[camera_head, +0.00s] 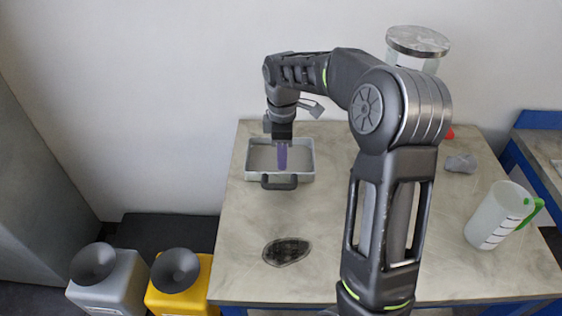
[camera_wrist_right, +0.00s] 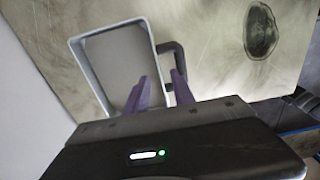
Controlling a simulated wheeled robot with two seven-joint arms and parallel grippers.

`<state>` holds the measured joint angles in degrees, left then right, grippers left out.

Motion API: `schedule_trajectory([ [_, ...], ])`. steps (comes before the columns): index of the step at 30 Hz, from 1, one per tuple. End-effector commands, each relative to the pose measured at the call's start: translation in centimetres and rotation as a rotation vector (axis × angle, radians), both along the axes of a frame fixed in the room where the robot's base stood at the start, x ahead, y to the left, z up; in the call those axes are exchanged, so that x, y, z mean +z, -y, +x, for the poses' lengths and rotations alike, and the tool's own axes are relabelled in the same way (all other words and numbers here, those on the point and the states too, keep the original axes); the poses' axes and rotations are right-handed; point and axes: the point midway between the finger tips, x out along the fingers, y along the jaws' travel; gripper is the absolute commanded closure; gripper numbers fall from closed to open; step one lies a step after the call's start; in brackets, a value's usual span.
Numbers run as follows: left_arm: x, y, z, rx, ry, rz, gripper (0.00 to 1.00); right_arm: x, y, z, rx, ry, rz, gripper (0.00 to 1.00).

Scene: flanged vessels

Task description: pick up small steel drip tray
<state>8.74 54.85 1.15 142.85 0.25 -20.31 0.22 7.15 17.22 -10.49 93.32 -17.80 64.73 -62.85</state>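The small steel drip tray (camera_head: 309,166) is a shallow grey rectangular tray with a dark handle (camera_head: 279,182) on its near side. It sits flat near the back left of the table. My right gripper (camera_head: 282,157) points down over the tray, its purple fingers in front of the tray's inside. In the right wrist view, the gripper (camera_wrist_right: 163,85) has its fingers apart with nothing held. One finger overlaps the tray (camera_wrist_right: 77,62) and the other is at the handle (camera_wrist_right: 180,62). Whether they touch it is unclear. My left gripper is not in view.
A dark oval patch (camera_head: 286,251) lies on the table (camera_head: 245,225) near the front. A clear jug with a green handle (camera_head: 493,217) stands at right, with a grey lump (camera_head: 460,163) behind it. A lidded vessel (camera_head: 418,42) is at the back. Grey (camera_head: 108,283) and yellow (camera_head: 180,289) containers stand lower left.

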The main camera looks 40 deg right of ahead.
Motion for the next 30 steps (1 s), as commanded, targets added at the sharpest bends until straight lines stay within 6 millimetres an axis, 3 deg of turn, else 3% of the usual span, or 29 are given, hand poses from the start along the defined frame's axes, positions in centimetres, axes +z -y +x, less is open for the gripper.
schedule_trajectory([
  [6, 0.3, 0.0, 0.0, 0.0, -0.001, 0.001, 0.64, -2.0, 0.0, 0.0, 0.0, -0.002, 0.0, 0.7],
  [17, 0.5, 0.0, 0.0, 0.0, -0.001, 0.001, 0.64, -2.5, 0.0, 0.0, 0.0, -0.002, 0.0, 0.7],
  [25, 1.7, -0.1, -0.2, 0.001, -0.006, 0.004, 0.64, -6.1, 0.0, 0.2, -0.001, -0.005, 0.001, 0.7],
  [30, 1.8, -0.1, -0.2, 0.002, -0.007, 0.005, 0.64, -7.3, 0.0, 0.3, 0.0, -0.002, 0.001, 0.7],
])
